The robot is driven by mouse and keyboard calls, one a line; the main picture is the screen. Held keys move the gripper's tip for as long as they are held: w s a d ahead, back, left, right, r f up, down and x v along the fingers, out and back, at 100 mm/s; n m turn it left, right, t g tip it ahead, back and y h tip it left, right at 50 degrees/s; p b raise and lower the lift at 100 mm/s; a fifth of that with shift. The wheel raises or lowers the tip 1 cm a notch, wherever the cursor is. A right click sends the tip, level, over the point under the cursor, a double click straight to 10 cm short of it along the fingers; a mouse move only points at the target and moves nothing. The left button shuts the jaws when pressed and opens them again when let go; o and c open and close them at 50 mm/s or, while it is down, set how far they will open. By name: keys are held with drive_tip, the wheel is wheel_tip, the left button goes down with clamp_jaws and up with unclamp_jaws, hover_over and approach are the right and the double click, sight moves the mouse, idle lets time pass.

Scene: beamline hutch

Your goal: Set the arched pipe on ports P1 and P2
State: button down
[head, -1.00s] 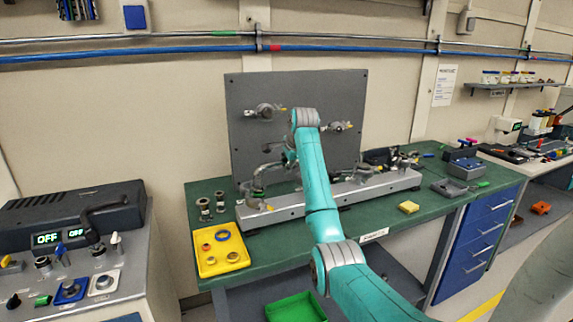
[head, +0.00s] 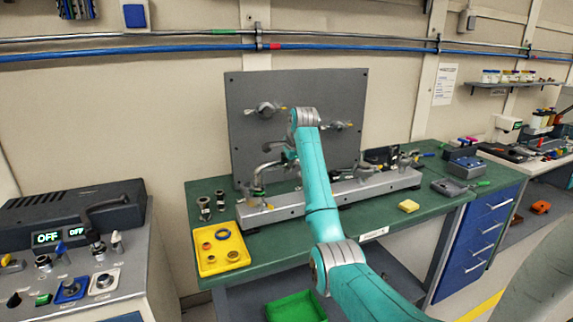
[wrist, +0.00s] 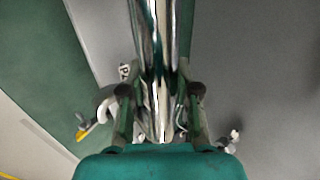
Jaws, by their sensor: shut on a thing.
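The arched pipe, a shiny curved metal tube (head: 262,170), shows beside my arm at the left end of the grey rail. It appears to stand over that end, but I cannot tell whether its ends touch or sit in anything. My gripper is shut on the pipe; its jaws (wrist: 160,115) lie on either side of the bright metal tube (wrist: 160,60) in the wrist view. Valve-like fittings are on the upright grey panel, left (head: 267,109) and right (head: 338,125). No P1 or P2 label is readable.
The grey rail (head: 370,186) lies on the green bench (head: 340,222). A yellow tray (head: 240,262) with rings and two dark fittings (head: 212,205) are to the left. A yellow block (head: 408,205) lies at the front right. The panel (head: 300,85) stands close behind.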

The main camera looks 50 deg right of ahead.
drive_tip(key=shift+f, duration=0.35)
idle(0.5)
drive_tip(key=c, duration=0.7)
unclamp_jaws()
drive_tip(key=shift+c, duration=0.2)
drive_tip(key=shift+f, duration=0.1)
drive_tip(key=v, duration=1.2)
